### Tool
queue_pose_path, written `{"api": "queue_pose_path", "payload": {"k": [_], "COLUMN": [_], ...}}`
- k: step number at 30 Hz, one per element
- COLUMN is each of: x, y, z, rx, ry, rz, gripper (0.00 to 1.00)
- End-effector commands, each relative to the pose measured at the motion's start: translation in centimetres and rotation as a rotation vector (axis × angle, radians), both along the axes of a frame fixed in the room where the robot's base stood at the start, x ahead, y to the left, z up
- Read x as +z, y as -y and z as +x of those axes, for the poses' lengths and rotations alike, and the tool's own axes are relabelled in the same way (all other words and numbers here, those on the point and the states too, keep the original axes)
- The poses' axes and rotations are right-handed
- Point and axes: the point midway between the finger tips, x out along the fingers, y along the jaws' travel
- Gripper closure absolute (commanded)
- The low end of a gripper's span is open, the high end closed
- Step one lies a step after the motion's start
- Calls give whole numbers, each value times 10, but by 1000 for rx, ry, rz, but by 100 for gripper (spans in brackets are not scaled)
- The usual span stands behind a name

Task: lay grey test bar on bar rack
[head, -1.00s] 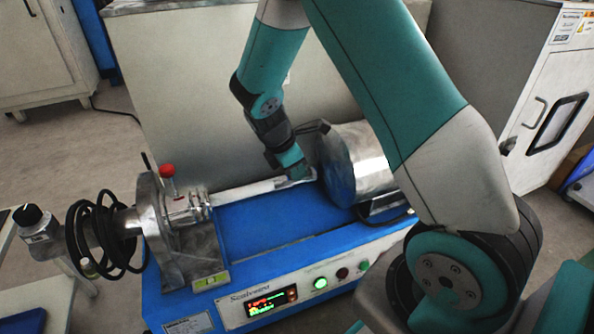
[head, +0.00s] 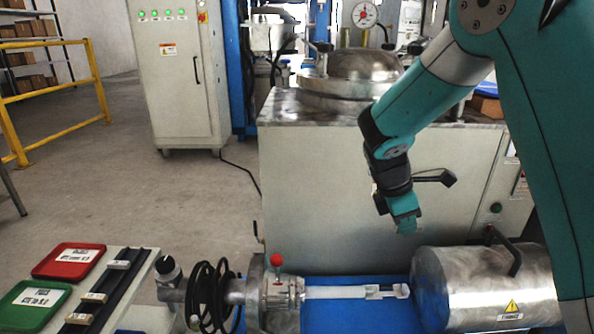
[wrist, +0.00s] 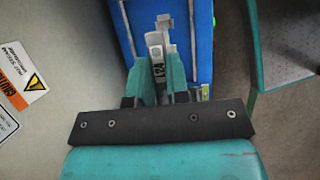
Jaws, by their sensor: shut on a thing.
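My gripper (head: 405,222) hangs above the blue machine, left of and above the metal cylinder. In the wrist view, its teal fingers (wrist: 158,85) are shut on the grey test bar (wrist: 157,62), which has a dark "L24" marking. The bar points away from the gripper, its near part hidden between the fingers. In the head view the bar cannot be made out clearly. What looks like the bar rack (head: 106,281), dark rails with several cream labelled blocks, lies on a light table at the lower left, well away from my gripper.
The machine has a white rod (head: 340,292), a clamp with a red knob (head: 276,260), a coiled black cable (head: 207,292) and a metal cylinder (head: 485,285). Red (head: 68,261) and green (head: 35,303) trays lie beside the rack. A large cabinet (head: 330,200) stands behind.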

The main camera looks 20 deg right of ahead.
Motion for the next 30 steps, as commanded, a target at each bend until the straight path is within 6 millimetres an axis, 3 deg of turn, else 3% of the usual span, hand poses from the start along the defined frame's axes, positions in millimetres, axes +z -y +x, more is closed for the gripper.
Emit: {"api": "queue_pose_path", "payload": {"k": [5,8,18,26,30], "x": [-4,-11,-38,-48,-14], "y": [-5,-14,-53,-77,-78], "z": [0,0,-10,-20,-21], "rx": [-68,-202,-884,-1288,-1292], "ry": [-2,-3,-6,-5,-3], "rz": [1,1,0,0,-1], "gripper": [100,100,100,100,100]}}
